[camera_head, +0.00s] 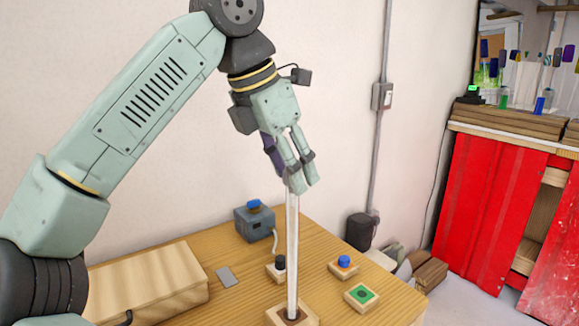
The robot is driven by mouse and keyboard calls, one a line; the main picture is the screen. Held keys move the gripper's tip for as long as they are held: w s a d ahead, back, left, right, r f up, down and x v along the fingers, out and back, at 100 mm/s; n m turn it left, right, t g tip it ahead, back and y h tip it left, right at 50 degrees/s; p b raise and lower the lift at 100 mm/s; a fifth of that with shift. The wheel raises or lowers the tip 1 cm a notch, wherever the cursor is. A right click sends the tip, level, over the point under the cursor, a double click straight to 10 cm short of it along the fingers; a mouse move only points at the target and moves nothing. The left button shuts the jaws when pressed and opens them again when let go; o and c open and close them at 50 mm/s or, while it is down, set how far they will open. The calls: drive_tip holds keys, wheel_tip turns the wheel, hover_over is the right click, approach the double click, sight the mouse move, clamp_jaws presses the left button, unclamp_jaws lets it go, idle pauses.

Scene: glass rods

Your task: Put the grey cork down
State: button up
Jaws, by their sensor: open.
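My gripper (300,185) is open, pointing down over the table with its fingers at the top of a tall pale glass rod (292,245). The rod stands upright in a square wooden block (308,317) at the table's front. I cannot make out a grey cork for sure; the fingers cover the rod's top, and I cannot tell whether a cork sits there or whether the fingers touch it. A small block behind the rod holds a dark upright plug (279,263).
A red cabinet (490,205) stands right.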

drive_tip(key=v, duration=0.7)
drive_tip(key=shift+r, duration=0.25)
drive_tip(key=shift+a+f, duration=0.1)
